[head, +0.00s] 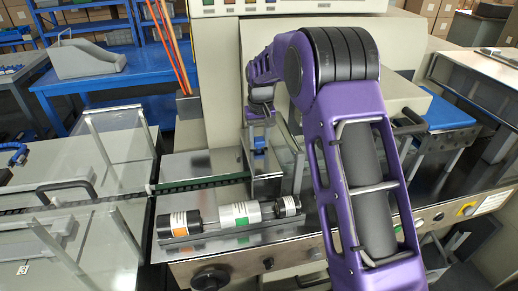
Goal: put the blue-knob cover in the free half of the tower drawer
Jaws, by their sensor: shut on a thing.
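My gripper (258,134) is small and partly hidden in the head view, at the end of my purple arm, in front of the beige machine tower. It is shut on the blue knob (259,146) of the blue-knob cover (268,187). The cover looks like a grey metal piece with upright sides, just above or on the machine's steel deck; I cannot tell whether it touches. I cannot make out the tower drawer or its free half in this view.
A rack (230,231) with black and silver cylinders, labelled orange, green and white, lies at the deck's front. Clear guard panels with a black handle (66,190) stand left. A blue pad (446,113) is at right. My forearm hides part of the deck.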

